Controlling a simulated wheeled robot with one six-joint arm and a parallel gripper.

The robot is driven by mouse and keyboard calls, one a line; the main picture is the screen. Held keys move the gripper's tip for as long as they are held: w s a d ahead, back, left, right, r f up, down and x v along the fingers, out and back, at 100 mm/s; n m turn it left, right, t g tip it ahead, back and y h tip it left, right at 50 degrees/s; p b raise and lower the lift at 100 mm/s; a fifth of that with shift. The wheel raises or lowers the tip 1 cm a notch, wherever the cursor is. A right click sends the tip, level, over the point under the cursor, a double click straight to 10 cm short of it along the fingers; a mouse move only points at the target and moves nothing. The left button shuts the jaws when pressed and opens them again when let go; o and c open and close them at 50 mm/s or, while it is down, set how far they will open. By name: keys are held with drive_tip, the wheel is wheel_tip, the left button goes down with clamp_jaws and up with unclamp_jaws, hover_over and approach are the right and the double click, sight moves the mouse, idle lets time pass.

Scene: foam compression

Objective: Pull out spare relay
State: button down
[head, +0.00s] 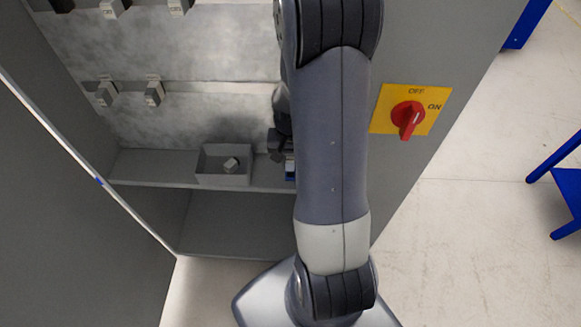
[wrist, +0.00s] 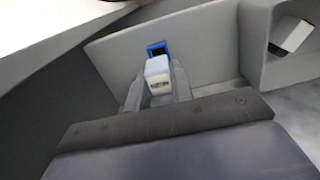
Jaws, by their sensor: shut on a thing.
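My gripper (wrist: 158,88) is shut on a pale grey-white block, the spare relay (wrist: 158,68), in the wrist view. One finger is on each side of the relay, and dark marks show on its near end. A blue-rimmed dark holder (wrist: 157,47) on the grey panel sits directly behind the relay. I cannot tell whether the relay's far end is still inside it. In the head view my arm hides most of the gripper and the relay at the shelf's right end.
A grey open bin (head: 207,176) on the cabinet shelf (head: 150,165) holds another small relay (head: 231,164). The bin is to the right in the wrist view. Several relays hang on rails above. A red rotary switch (head: 408,117) is on the yellow plate at right.

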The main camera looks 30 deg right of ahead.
sight(290, 160)
drive_tip(key=shift+r+p, duration=1.25)
drive_tip(key=shift+r, duration=0.65)
